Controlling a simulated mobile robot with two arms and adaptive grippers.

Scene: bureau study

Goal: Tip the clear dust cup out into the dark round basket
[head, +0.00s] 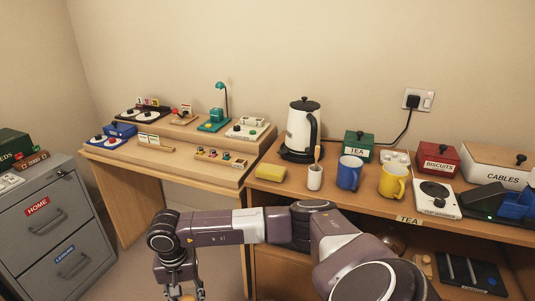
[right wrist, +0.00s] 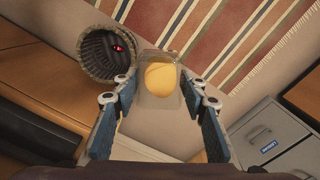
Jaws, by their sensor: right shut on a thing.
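The clear dust cup (right wrist: 147,99) is between the fingers of my right gripper (right wrist: 160,82) in the right wrist view. A rounded yellow-orange thing (right wrist: 162,80) shows inside it. The right gripper (head: 178,285) also shows at the bottom of the head view, hanging beside the desk fronts, with a bit of orange at the frame edge. It is shut on the cup. The dark round basket (right wrist: 82,50) is at the upper left in the right wrist view, beside the cup and apart from it. Inside it is dark, with a small red glow. My left gripper is out of view.
A striped rug (right wrist: 225,35) covers the floor near the basket. A grey filing cabinet (head: 62,225) stands at the left. The wooden desk (head: 120,170) and a shelf unit (head: 290,190) with kettle (head: 298,132) and mugs stand behind my arm.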

